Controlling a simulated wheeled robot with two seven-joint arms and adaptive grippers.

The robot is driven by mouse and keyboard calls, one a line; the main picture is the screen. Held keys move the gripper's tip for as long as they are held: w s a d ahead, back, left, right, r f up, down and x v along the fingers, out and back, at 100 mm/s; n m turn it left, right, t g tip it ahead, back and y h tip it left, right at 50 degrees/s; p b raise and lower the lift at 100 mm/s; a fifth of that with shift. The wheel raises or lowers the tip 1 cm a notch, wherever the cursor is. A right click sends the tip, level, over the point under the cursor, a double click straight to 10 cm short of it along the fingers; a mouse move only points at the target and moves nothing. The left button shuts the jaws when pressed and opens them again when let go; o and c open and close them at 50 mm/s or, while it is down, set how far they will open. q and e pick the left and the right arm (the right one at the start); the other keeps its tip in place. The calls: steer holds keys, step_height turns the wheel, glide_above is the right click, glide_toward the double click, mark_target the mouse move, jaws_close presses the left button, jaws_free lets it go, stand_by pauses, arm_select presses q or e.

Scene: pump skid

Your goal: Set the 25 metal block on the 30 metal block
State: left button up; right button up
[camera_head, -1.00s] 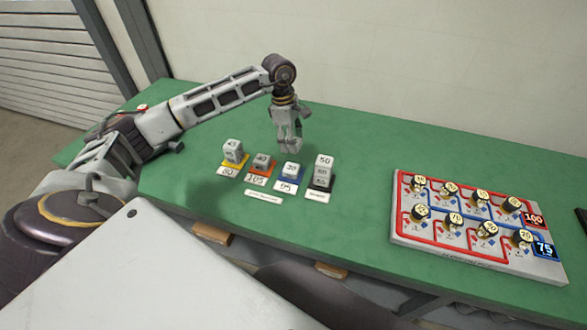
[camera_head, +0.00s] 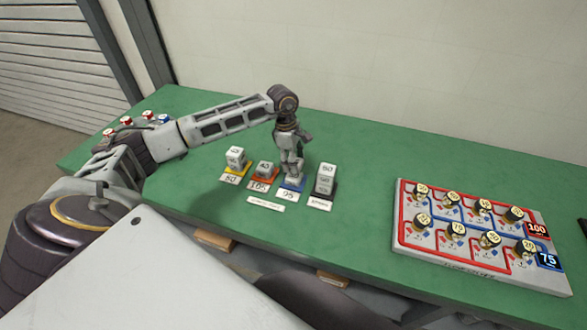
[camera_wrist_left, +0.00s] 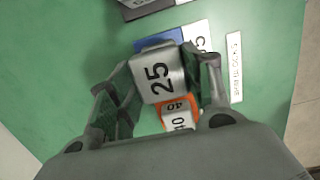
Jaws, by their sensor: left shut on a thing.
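My left gripper (camera_head: 292,176) is over the blue pad, fingers pointing down. In the left wrist view (camera_wrist_left: 158,85) its fingers are shut on the sides of the 25 metal block (camera_wrist_left: 160,77), whose number faces the camera. Part of the blue pad (camera_wrist_left: 160,41) shows beside that block. The 30 metal block stood on this pad a second ago; the gripper and the held block now hide it. I cannot tell whether the two blocks touch. My right gripper is not in view.
Label cards lie in front. A board with several numbered knobs (camera_head: 480,262) lies at the right. The green table (camera_head: 420,145) behind is clear.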

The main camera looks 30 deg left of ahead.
mark_target(294, 175)
arm_select(q)
steer(key=shift+f, duration=0.25)
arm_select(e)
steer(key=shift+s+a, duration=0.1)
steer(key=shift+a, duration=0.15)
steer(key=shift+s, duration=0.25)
arm_select(q)
steer(key=shift+f, duration=1.9)
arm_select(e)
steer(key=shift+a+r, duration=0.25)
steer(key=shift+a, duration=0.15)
arm_select(q)
steer(key=shift+f, duration=0.1)
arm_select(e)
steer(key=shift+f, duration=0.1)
